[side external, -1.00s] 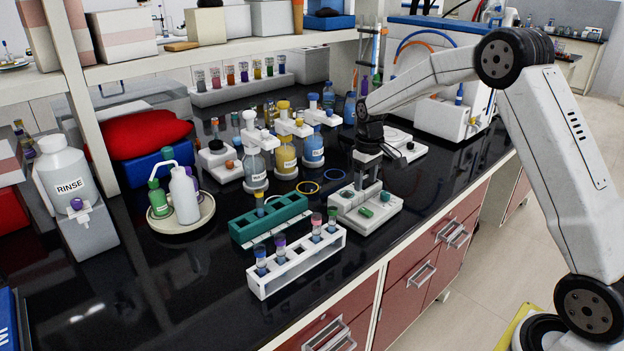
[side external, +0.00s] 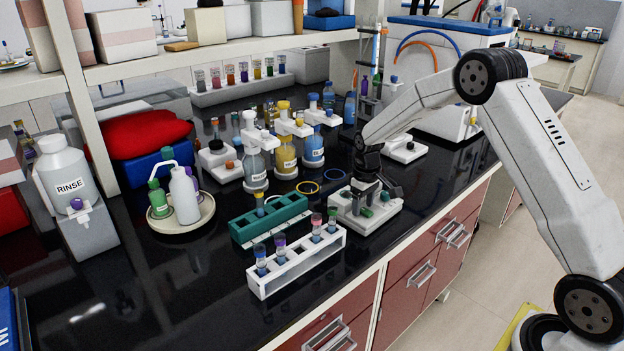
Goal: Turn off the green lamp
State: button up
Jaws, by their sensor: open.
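A white device (side external: 353,222) with green parts stands near the front edge of the black bench, just behind the white tube rack. A green piece (side external: 366,212) on the front of its base looks like a button or switch. No other green lamp is clear to me, and I cannot tell whether anything on it is lit. My gripper (side external: 377,197) is open and points down over the device's back part. Its fingers hide much of the device's post and the green knobs there. I cannot tell whether the fingers touch it.
A white rack (side external: 297,263) with several tubes and a green rack (side external: 268,220) stand close on the left. Dispenser bottles (side external: 285,158) stand behind. Bare bench lies to the right.

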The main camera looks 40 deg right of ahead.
jog(key=shift+f, duration=0.1)
jog(key=shift+c, duration=0.2)
grip_shut()
